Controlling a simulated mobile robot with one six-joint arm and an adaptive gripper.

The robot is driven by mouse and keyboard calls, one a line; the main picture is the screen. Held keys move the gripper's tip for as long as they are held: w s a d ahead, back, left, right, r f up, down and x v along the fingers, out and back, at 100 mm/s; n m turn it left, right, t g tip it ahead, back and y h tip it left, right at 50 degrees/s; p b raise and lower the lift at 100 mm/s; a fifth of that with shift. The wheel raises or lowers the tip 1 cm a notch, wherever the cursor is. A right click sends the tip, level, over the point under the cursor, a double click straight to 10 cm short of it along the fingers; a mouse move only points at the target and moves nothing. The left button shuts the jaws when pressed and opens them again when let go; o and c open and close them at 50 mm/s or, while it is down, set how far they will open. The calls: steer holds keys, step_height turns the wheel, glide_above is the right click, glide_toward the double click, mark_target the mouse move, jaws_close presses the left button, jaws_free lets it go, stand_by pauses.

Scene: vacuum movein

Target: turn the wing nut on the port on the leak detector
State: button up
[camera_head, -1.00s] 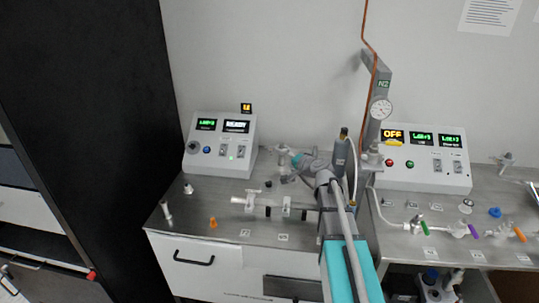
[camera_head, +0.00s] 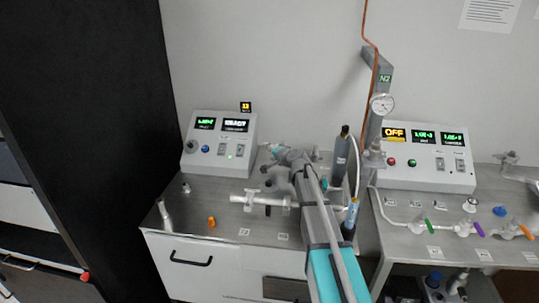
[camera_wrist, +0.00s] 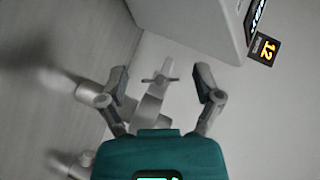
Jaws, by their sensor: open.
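The leak detector (camera_head: 218,145) is the light box with lit displays at the back left of the bench. Part of its pale casing (camera_wrist: 200,22) fills the top of the wrist view. A grey wing nut (camera_wrist: 160,79) shows on a pale metal port fitting (camera_wrist: 148,108) in the wrist view, between my fingers. My gripper (camera_wrist: 163,75) is open, with one finger on each side of the wing nut in the picture. I see no clear contact. In the head view my gripper (camera_head: 272,160) is right of the leak detector and hides the port.
A white pipe (camera_head: 258,201) lies in front of my gripper. A dark cylinder (camera_head: 341,158) stands close to the right of my arm.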

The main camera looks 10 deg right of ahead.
stand_by(0.3)
jaws_close()
stand_by(0.3)
steer(key=shift+r+n+g+h+p, duration=0.1)
steer(key=shift+n+g+h+p, duration=0.2)
steer(key=shift+p, duration=0.4)
steer(key=shift+n+g+h+p, duration=0.4)
steer(key=shift+h+p, duration=0.1)
steer(key=shift+p, duration=0.35)
steer(key=shift+n+g+h+p, duration=0.6)
steer(key=shift+n+h+p, duration=0.2)
steer(key=shift+h+p, duration=0.35)
